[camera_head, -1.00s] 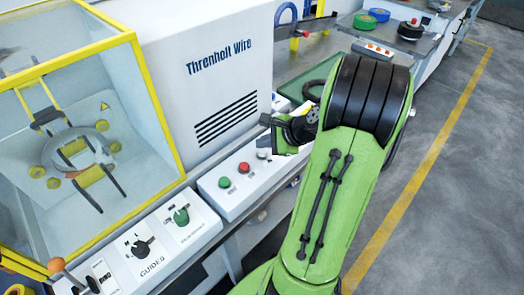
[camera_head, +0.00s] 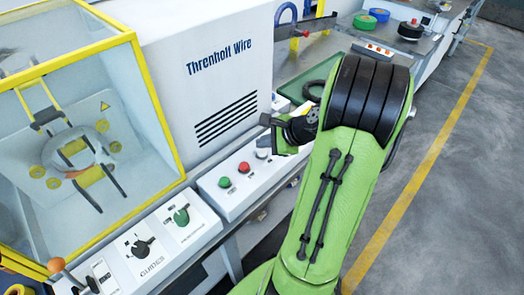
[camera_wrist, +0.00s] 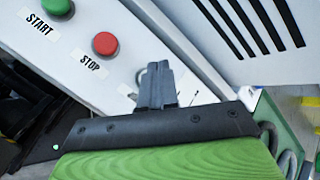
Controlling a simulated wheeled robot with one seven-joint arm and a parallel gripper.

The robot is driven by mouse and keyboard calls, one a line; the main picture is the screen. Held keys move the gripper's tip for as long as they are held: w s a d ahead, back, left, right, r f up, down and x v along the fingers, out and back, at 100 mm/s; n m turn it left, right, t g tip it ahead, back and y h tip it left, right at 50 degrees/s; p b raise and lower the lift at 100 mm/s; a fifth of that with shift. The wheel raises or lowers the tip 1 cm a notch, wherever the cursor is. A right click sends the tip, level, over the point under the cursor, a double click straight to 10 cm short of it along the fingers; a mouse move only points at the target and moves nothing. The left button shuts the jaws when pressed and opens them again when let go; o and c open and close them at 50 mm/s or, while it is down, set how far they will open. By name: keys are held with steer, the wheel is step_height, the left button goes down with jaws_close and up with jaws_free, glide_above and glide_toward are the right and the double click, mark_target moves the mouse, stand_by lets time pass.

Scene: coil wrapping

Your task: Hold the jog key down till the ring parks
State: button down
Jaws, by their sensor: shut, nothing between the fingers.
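The jog key appears to be the pale grey control (camera_head: 263,153) right of the red stop button on the white panel. My gripper (camera_wrist: 157,72) is shut and empty, its fingertips over the key's place in the wrist view, hiding most of it. I cannot tell whether they touch or press it. In the head view my dark gripper (camera_head: 288,130) is at that end of the panel. The grey ring (camera_head: 62,150) is behind the clear, yellow-framed guard (camera_head: 160,100) at the left, among yellow rollers.
A green start button (camera_wrist: 57,6) and a red stop button (camera_wrist: 105,43) lie left of my fingers. A guides dial (camera_head: 139,247) and a green dial (camera_head: 181,216) are on nearer panels. The vented machine housing (camera_head: 220,60) rises behind the buttons.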

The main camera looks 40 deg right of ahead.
mark_target(265, 153)
steer(key=shift+f, duration=0.1)
steer(key=shift+f, duration=0.3)
steer(key=shift+f+b, duration=0.35)
steer(key=shift+f, duration=0.15)
stand_by(0.6)
stand_by(0.3)
steer(key=shift+r+p, duration=0.95)
steer(key=shift+p, duration=0.15)
step_height(265, 153, up, 5)
steer(key=p, duration=0.5)
steer(key=shift+r, duration=0.1)
